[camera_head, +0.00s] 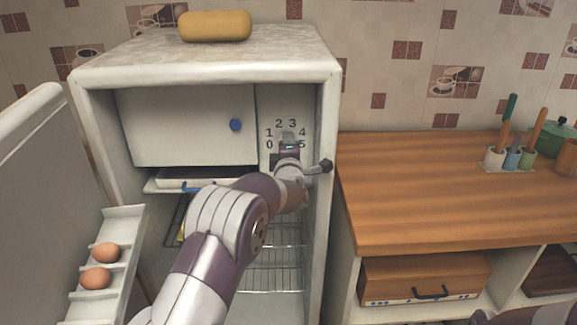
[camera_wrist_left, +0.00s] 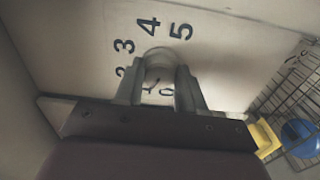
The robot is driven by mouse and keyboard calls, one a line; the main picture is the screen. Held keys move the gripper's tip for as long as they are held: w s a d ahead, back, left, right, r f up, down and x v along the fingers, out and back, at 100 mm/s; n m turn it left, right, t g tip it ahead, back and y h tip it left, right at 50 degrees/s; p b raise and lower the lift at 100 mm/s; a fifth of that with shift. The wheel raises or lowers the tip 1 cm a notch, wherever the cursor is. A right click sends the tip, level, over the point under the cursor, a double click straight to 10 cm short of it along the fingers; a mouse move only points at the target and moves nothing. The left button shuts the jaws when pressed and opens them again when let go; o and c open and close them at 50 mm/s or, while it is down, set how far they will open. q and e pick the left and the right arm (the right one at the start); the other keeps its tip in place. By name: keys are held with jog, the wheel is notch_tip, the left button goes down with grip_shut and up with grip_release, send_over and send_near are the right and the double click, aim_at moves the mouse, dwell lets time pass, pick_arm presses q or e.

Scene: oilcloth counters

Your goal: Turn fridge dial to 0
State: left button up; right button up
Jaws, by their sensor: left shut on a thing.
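The open white fridge (camera_head: 205,75) stands at the left. On its inner panel the dial (camera_head: 288,137) sits inside an arc of numbers 0 to 5. My left gripper (camera_head: 289,147) reaches the panel and is shut on the dial. In the left wrist view the gripper fingers (camera_wrist_left: 160,85) stand on either side of the pale round dial (camera_wrist_left: 159,62). The numbers 3, 4 and 5 show clearly there; the lower ones are partly covered by the fingers. I cannot tell which number the dial points to. Part of what looks like my right arm shows at the bottom right edge.
The open fridge door (camera_head: 38,175) holds two eggs (camera_head: 101,266) on a shelf. A freezer door (camera_head: 185,125) with a blue knob is left of the dial. Wire racks (camera_head: 272,258) lie below. A wooden counter (camera_head: 430,185) stands to the right.

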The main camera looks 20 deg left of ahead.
pick_arm(q)
jog(key=shift+a+f+n+b, duration=0.1)
jog(key=shift+f+n+b, duration=0.05)
jog(key=shift+n+b, duration=2.5)
jog(key=shift+f+n+b, duration=0.15)
jog(key=shift+n+b, duration=1.9)
jog(key=shift+b, duration=1.2)
jog(key=o, duration=1)
jog(key=shift+s, duration=0.1)
jog(key=shift+o, duration=0.3)
jog(key=shift+r, duration=0.15)
jog(key=shift+r, duration=0.1)
jog(key=shift+s, duration=0.1)
